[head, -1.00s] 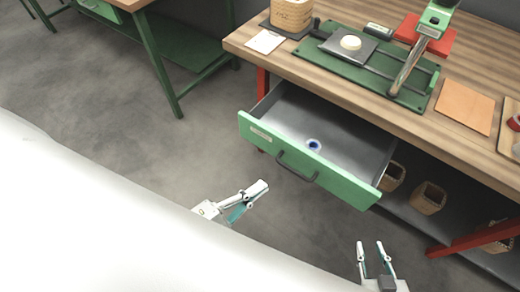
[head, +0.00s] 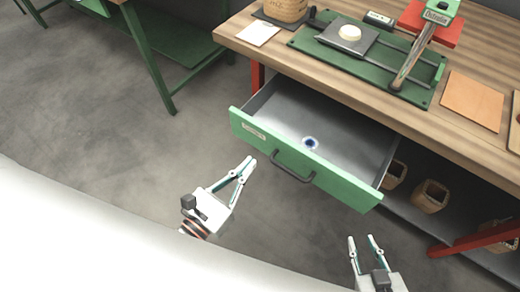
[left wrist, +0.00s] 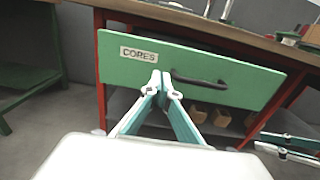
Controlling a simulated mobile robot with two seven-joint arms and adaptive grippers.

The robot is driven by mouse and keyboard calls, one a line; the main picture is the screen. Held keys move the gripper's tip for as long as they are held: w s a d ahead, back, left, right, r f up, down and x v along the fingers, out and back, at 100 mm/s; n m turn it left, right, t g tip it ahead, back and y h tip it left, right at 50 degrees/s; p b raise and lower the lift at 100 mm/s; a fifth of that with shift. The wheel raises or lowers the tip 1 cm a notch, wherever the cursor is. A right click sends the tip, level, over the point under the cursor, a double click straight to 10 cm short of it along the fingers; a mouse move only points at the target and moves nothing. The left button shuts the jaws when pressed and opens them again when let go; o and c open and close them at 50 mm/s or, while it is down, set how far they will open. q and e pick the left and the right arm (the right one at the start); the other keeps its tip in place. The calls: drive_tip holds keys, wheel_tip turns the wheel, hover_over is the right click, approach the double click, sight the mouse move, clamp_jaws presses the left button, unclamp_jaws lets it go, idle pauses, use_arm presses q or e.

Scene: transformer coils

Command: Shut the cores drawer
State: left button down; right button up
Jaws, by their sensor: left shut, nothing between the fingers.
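The cores drawer (head: 335,172) stands pulled out from under the wooden workbench, with a green front, a dark bar handle and a small blue-and-white ring (head: 310,143) inside. In the left wrist view its green front (left wrist: 245,88) carries a label reading CORES. My left gripper (head: 248,163) is shut and empty, in front of the drawer front, left of the handle (head: 293,168). In the left wrist view its fingertips (left wrist: 161,80) overlap the front below the label; I cannot tell if they touch. My right gripper (head: 362,240) is open and empty, below the drawer's right end.
The workbench (head: 275,55) holds a green base (head: 310,40) with a coil-winding device, a wooden-looking container (head: 285,8) and a tan sheet (head: 472,100). Baskets (head: 430,196) stand on the shelf below. Another green-legged bench (head: 150,60) is at left. Floor between the benches is clear.

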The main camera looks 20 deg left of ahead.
sight(268, 143)
use_arm(q)
drive_tip(key=x, duration=0.6)
use_arm(e)
drive_tip(key=shift+d, duration=0.1)
